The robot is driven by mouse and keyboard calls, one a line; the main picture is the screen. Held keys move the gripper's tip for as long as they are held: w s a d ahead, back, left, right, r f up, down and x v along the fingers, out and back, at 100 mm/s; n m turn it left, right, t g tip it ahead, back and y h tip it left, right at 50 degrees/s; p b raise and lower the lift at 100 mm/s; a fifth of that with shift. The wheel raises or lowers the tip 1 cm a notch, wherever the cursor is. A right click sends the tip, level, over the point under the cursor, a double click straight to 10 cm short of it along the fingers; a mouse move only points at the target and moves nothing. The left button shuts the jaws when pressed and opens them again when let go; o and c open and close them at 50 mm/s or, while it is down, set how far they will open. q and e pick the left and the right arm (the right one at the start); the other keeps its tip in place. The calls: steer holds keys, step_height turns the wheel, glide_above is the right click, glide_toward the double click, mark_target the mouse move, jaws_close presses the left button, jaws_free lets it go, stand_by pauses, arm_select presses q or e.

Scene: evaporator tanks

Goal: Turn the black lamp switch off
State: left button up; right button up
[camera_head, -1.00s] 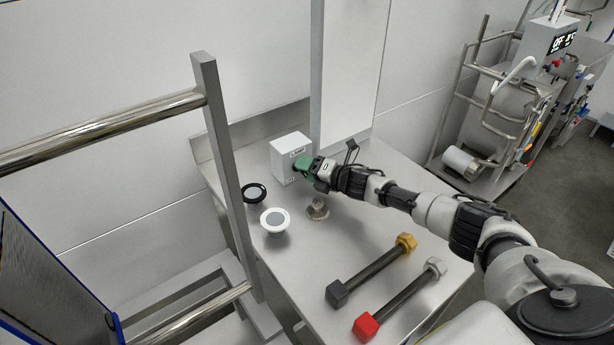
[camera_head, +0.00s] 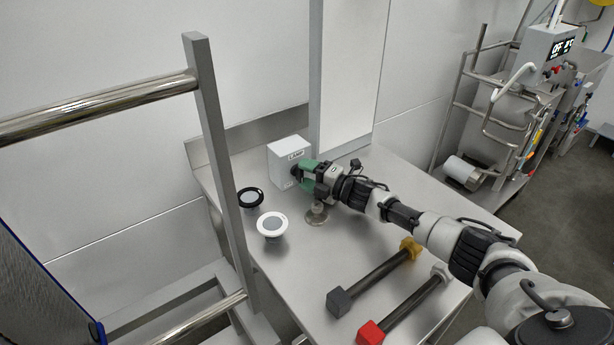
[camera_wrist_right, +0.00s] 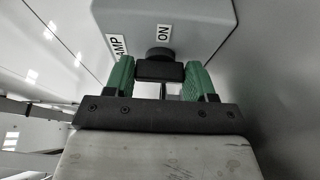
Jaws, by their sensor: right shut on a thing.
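The lamp switch box (camera_head: 286,165) is a light grey box at the back of the steel table, with a "LAMP" label on it. It also fills the top of the right wrist view (camera_wrist_right: 195,18). Its black switch (camera_wrist_right: 158,67) has a round base and a bar-like handle. An "ON" label is beside the switch in that view. My right gripper (camera_head: 302,172) is at the front of the box, its green fingers on either side of the switch handle, shut on it. In the head view the fingers hide most of the switch. My left gripper is not in view.
A black-rimmed disc (camera_head: 250,196), a white-rimmed disc (camera_head: 272,225) and a small metal fitting (camera_head: 317,214) are on the table (camera_head: 310,265) near the gripper. Two bars with coloured ends (camera_head: 373,277) lie at the front. A steel frame post (camera_head: 222,170) stands at left.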

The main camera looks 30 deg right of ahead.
steer(key=o, duration=0.9)
steer(key=shift+d, duration=0.1)
steer(key=shift+s, duration=0.1)
steer(key=b+v, duration=0.1)
steer(key=v, duration=0.8)
steer(key=shift+f, duration=0.15)
steer(key=shift+v, duration=0.85)
steer(key=shift+d, duration=0.1)
